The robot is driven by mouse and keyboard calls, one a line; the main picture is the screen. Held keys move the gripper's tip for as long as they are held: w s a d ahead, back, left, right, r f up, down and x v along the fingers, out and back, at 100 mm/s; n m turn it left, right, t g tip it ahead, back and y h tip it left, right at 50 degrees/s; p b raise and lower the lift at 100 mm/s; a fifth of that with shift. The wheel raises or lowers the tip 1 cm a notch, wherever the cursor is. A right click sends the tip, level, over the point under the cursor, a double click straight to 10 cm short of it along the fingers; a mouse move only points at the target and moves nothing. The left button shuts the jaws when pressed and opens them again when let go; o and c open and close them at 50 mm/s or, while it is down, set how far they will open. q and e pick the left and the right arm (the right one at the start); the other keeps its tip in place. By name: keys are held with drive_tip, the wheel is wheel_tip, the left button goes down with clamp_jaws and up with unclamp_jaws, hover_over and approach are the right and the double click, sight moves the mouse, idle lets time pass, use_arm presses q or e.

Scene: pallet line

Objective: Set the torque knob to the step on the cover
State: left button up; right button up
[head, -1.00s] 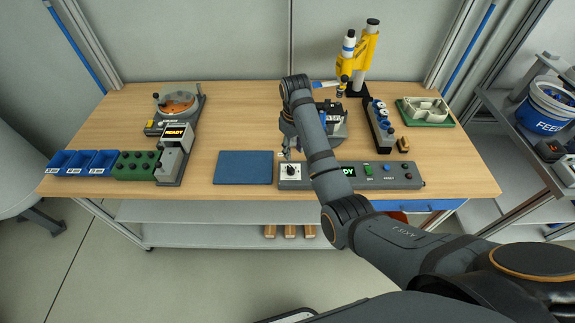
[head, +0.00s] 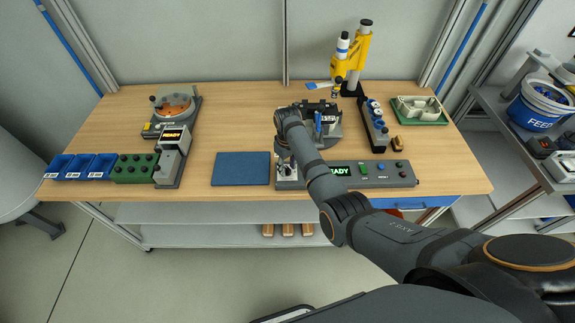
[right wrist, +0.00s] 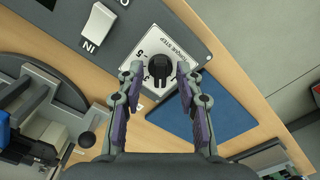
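The torque knob (right wrist: 159,69) is black and sits on a white plate (right wrist: 175,46) lettered as the torque step dial, with figures such as 5 and 3 around it. The plate is at the left end of a grey control panel (head: 374,181) at the table's front. My right gripper (right wrist: 158,78) is open, one finger on each side of the knob; I cannot tell whether they touch it. In the head view my right gripper (head: 286,163) partly hides the dial. I cannot make out a step marking on any cover. My left gripper is out of view.
A blue mat (head: 241,168) lies left of the panel. Behind the panel is a grey fixture (head: 326,136), partly hidden by my arm. A yellow tool stand (head: 357,59) and a green tray (head: 424,118) stand farther back. Bare wood lies left of centre.

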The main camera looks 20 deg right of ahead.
clamp_jaws()
idle(0.4)
drive_tip(key=shift+r+m+p, duration=0.15)
drive_tip(key=shift+m+p, duration=0.4)
drive_tip(key=shift+m, duration=0.05)
drive_tip(key=shift+m+p, duration=0.6)
drive_tip(key=shift+m, duration=0.6)
drive_tip(key=shift+a+m+p, duration=0.1)
drive_tip(key=shift+m+p, duration=0.65)
drive_tip(key=shift+m, duration=1.35)
unclamp_jaws()
